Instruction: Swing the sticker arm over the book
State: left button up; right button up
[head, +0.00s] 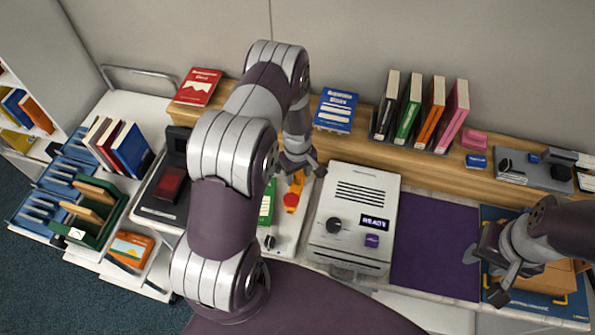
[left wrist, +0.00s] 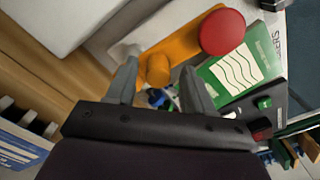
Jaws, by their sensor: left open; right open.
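The sticker arm (head: 297,187) is orange with a round red pad at its end, on a pale station. In the left wrist view the sticker arm (left wrist: 180,45) shows an upright orange knob. The green book (head: 266,205) lies left of the red pad in the head view, and it also shows in the left wrist view (left wrist: 240,72). The pad is beside the book, near its edge. My left gripper (head: 302,168) is open above the arm; in its wrist view the knob appears between the fingertips (left wrist: 158,82). My right gripper (head: 488,272) is open and empty at the right.
A white machine (head: 355,215) reading READY stands right of the station, a black device (head: 170,185) left of it. A purple mat (head: 435,245) is clear. A cardboard box (head: 545,278) sits by my right gripper. Books (head: 415,108) line the back shelf. My left arm hides part of the station.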

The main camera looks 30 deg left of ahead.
pick_arm(q)
jog(key=shift+w, duration=0.15)
jog(key=c, duration=0.3)
grip_shut()
jog(key=shift+a+m, duration=0.1)
jog(key=shift+m, duration=0.2)
jog(key=shift+w+a+r+m+b, duration=0.1)
jog(key=shift+w+a+m+b, duration=0.15)
jog(key=shift+a+m+b, duration=1.05)
jog(key=shift+w+a+f+m+b, duration=0.1)
jog(key=shift+w+a+m+b, duration=0.3)
jog(key=shift+m, duration=1.75)
jog(key=shift+w+a+r+m+b, duration=0.1)
jog(key=shift+a+m+b, duration=0.45)
jog(key=shift+m+b, duration=0.85)
jog(key=shift+m+p, duration=0.35)
jog(key=shift+m, duration=0.1)
